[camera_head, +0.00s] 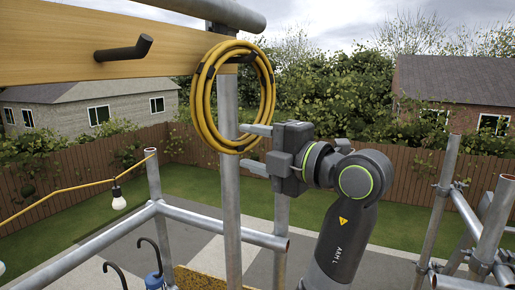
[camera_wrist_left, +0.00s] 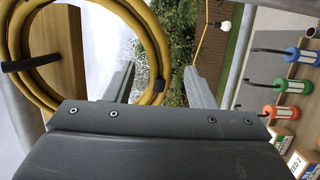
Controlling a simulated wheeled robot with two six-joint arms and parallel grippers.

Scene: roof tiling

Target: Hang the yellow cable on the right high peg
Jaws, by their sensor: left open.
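The yellow cable (camera_head: 203,100) is a round coil with black bands. In the head view it hangs at the right end of the wooden beam (camera_head: 60,45), in front of a vertical pole. Another dark peg (camera_head: 125,48), further left on the beam, is bare. My left gripper (camera_head: 250,148) is open at the coil's lower right. In the wrist view, the coil's near strand shows between its fingers (camera_wrist_left: 160,72). My right gripper is out of view.
Grey scaffold poles (camera_head: 228,215) stand below the beam and at the right. A bulb (camera_head: 118,198) hangs from a thin yellow line at the left. Several coloured lanterns (camera_wrist_left: 285,85) hang at the right of the wrist view.

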